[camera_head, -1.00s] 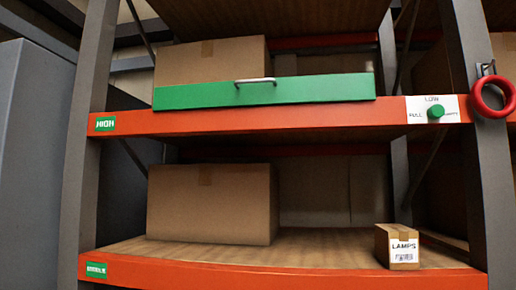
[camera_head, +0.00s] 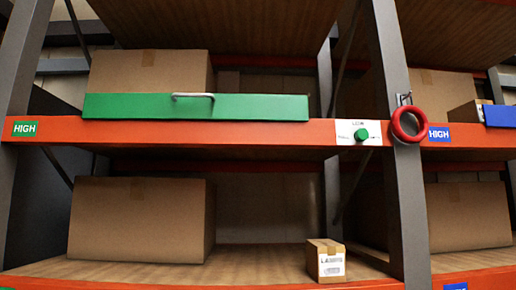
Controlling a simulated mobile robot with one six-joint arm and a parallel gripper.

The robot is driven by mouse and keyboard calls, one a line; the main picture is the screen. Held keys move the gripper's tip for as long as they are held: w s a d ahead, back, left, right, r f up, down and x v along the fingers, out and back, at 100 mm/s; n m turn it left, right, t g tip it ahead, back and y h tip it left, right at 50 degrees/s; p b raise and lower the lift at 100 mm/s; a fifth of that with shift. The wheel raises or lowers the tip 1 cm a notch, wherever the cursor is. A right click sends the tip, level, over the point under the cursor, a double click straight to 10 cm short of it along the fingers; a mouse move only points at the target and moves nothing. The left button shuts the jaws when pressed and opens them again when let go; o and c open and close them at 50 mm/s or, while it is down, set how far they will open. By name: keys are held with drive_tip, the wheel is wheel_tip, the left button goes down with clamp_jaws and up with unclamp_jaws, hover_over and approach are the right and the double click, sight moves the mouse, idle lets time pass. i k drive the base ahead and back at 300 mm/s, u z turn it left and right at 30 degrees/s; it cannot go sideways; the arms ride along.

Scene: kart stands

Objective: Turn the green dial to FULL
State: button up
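The green dial (camera_head: 361,134) is a small round knob on a white label plate (camera_head: 345,139) at the right end of the orange upper shelf beam. Words stand above, left and right of the knob, but they are too small to read surely now. I cannot tell which way the dial points. Nothing touches it. My gripper is not in view.
A red ring (camera_head: 409,124) hangs on a hook on the grey upright (camera_head: 402,180), just right of the dial. A green panel with a handle (camera_head: 195,106) sits left along the beam. A LAMPS box (camera_head: 326,261) and large cartons (camera_head: 140,220) stand on the lower shelf.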

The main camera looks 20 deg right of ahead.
sight(362, 134)
drive_tip(key=z, duration=1)
drive_tip(key=k, duration=0.25)
drive_tip(key=z, duration=0.1)
